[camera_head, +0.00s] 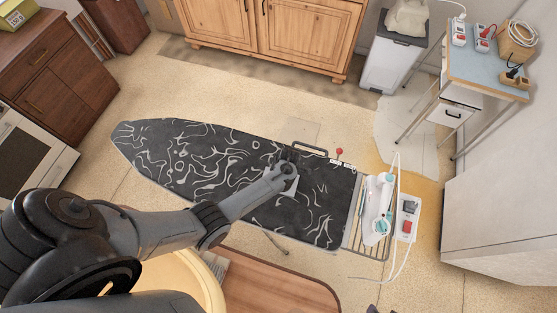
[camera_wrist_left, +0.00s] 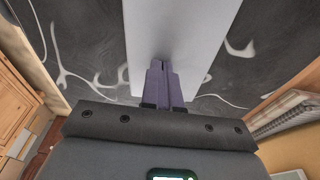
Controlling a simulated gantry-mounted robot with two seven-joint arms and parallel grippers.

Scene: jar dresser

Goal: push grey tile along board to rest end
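The grey tile (camera_head: 289,186) lies flat on the dark patterned ironing board (camera_head: 180,160), right of the board's middle, partly hidden by my left arm. In the left wrist view the tile (camera_wrist_left: 175,30) is a plain pale grey slab running up from the gripper to the top edge. My left gripper (camera_head: 286,163) is over the tile, pointing down at it. In the left wrist view its fingers (camera_wrist_left: 163,68) are together with nothing between them, and overlap the tile. I cannot tell whether they touch it. My right gripper is not in view.
At the board's right end is a wire rest (camera_head: 352,228) with a white and teal iron (camera_head: 377,215) and its cord. A socket block (camera_head: 408,218) is beside it. A black handle (camera_head: 310,148) and a red knob (camera_head: 339,151) are at the far edge. The board's left half is clear.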

